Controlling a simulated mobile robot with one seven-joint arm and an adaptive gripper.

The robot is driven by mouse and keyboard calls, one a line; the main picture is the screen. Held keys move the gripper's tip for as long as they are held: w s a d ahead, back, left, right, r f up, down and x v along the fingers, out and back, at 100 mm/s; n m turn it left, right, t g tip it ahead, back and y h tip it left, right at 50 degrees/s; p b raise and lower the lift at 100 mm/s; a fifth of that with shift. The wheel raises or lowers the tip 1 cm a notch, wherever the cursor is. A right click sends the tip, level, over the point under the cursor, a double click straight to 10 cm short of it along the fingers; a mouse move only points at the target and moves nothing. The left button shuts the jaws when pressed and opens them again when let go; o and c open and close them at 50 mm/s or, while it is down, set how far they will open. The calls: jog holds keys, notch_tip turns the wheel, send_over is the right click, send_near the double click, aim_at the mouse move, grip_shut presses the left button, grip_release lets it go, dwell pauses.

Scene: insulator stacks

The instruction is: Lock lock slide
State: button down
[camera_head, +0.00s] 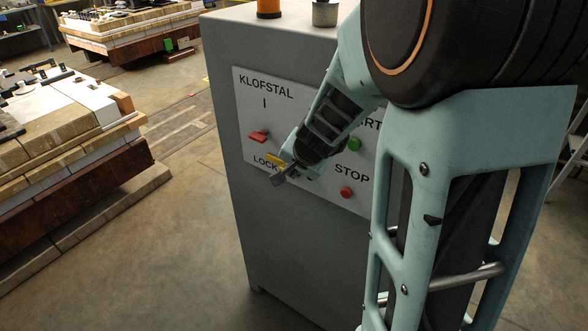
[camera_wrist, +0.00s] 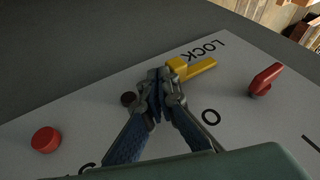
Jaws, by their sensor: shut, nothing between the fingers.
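The lock slide is a yellow piece on the white control panel, near the word LOCK. It shows in the wrist view (camera_wrist: 203,68) just right of my fingertips and in the head view (camera_head: 274,160) partly behind my gripper. My gripper (camera_wrist: 160,76) is shut and empty, with its tips close beside the slide's near end. I cannot tell whether they touch it. In the head view my gripper (camera_head: 283,176) is in front of the panel's lower left part and hides some of the LOCK lettering.
The panel also carries a red switch handle (camera_wrist: 265,78), a red STOP button (camera_head: 346,193), a green button (camera_head: 354,144) and a small dark round part (camera_wrist: 128,98). The panel is on a grey cabinet (camera_head: 280,255). Layered stacks (camera_head: 75,160) stand to the left, with open floor between.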

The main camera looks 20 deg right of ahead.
aim_at(282, 167)
jog(key=shift+w+a+p, duration=1.05)
jog(key=shift+w+a, duration=0.1)
jog(key=shift+w, duration=0.25)
jog(key=shift+d, duration=0.1)
